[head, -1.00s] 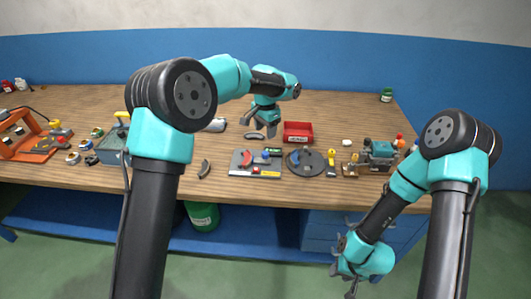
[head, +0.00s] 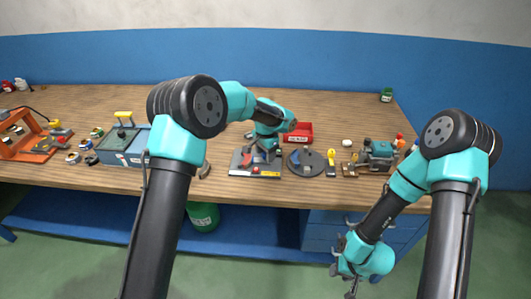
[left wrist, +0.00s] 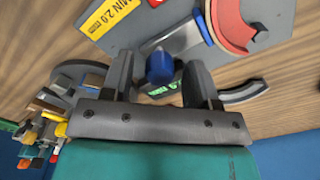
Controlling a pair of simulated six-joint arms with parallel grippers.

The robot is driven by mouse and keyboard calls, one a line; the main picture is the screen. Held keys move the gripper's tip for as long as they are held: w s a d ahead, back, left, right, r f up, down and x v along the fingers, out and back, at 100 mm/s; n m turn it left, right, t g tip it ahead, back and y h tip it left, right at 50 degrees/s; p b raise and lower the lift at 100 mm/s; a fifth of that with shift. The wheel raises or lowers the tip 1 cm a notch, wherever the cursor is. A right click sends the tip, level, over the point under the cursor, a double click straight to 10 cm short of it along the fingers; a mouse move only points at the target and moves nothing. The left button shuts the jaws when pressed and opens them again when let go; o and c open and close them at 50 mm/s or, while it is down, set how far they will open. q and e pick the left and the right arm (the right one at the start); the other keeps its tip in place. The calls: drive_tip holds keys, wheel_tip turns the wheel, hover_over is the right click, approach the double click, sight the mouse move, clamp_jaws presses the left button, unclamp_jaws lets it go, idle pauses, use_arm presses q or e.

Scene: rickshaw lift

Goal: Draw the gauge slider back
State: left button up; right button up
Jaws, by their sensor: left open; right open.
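The grey gauge plate (head: 238,168) lies near the front of the bench, largely under my left gripper (head: 264,155). In the left wrist view the grey plate (left wrist: 150,22) carries a yellow "MIN 2.0" label (left wrist: 108,14) and a red curved piece (left wrist: 232,24). A blue knob (left wrist: 160,68), which looks like the slider's handle, stands between the fingers of my open left gripper (left wrist: 160,78). A dark part with a green display (left wrist: 160,91) shows just below it. I cannot tell whether the fingers touch the knob. My right gripper (head: 344,280) is open and empty, low in front of the bench.
A red bin (head: 300,132) stands behind the plate, and a dark round disc (head: 307,162) lies to its right. A yellow-handled tool (head: 331,162) and a teal machine (head: 380,153) stand further right. A blue-grey box (head: 122,148) stands to the left.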

use_arm(q)
drive_tip(key=shift+c, duration=0.2)
clamp_jaws()
drive_tip(key=shift+d, duration=2.05)
drive_tip(key=shift+o, duration=0.2)
unclamp_jaws()
drive_tip(key=shift+d, duration=0.1)
drive_tip(key=shift+r, duration=0.1)
